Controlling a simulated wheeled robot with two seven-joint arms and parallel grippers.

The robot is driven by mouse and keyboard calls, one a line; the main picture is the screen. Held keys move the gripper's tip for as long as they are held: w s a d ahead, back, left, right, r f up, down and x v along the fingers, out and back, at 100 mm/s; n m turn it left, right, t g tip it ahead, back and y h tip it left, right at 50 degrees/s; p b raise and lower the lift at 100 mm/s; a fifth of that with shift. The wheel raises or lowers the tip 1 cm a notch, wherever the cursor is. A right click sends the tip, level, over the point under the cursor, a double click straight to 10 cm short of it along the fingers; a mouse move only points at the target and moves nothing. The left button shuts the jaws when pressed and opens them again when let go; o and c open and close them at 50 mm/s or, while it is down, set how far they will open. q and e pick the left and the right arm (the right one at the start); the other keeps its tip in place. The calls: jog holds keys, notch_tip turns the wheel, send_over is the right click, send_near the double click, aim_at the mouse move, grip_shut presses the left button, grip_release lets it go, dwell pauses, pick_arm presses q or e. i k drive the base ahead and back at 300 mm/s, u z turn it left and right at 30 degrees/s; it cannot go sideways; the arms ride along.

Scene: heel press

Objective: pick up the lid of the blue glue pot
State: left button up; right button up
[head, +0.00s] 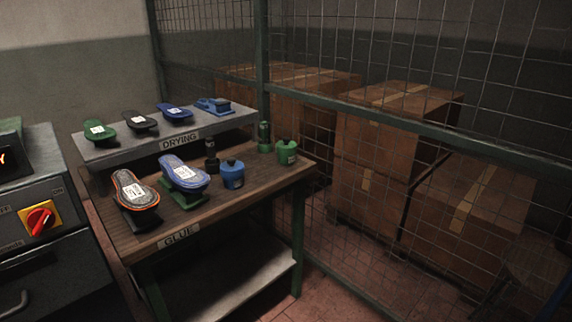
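The blue glue pot (233,178) stands upright on the wooden glue bench, right of the blue-topped sole. Its lid (232,163) is on top, dark blue with a small dark knob. A green glue pot (286,153) stands farther right on the same bench, also with a lid. Neither of my grippers shows in the head view.
An orange-edged sole (134,192) and a blue sole (184,175) lie on stands left of the pot. A dark bottle-like object (211,156) and a green one (264,137) stand behind. A drying shelf (240,118) holds several heels. A wire fence runs behind the bench.

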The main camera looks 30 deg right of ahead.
aim_at(231, 169)
jog(key=z, duration=0.7)
jog(key=i, duration=1)
jog(key=z, duration=1)
jog(key=i, duration=0.6)
jog(key=u, duration=0.95)
